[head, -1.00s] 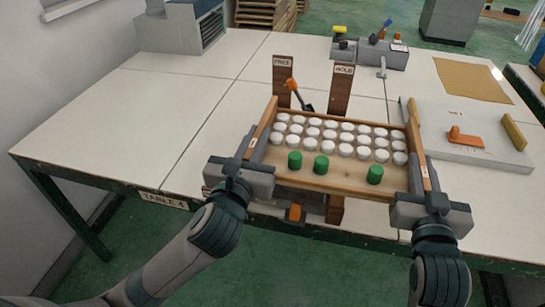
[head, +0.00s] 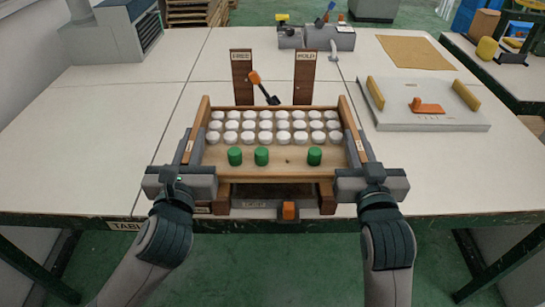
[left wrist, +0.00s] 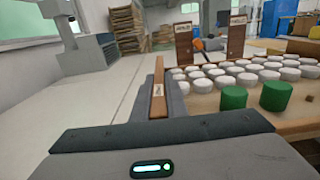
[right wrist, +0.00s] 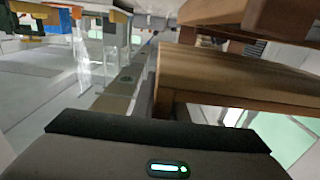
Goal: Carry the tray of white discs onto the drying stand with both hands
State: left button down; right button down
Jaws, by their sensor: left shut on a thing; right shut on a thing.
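The wooden tray (head: 225,160) holds several rows of white discs (head: 265,126) and three green pegs (head: 261,155) along its front. My left gripper (head: 184,150) is shut on its left end. My right gripper (head: 360,150) is shut on its right end. The tray looks level in the head view. A wooden stand with a grey front bar (head: 255,207) and an orange knob (head: 289,211) shows under the tray's front; the tray hides most of it. I cannot tell whether they touch. The left wrist view shows the tray's end wall (left wrist: 158,97).
Two brown labelled posts (head: 242,78) (head: 305,75) stand behind the tray, with a black lever with an orange tip (head: 264,87) between them, leaning left. A grey board (head: 425,112) lies right, a grey machine (head: 115,30) far left. White table (head: 110,125) is clear at left.

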pick_arm(q)
jog(key=shift+f, duration=0.2)
pick_arm(e)
jog(key=shift+f, duration=0.2)
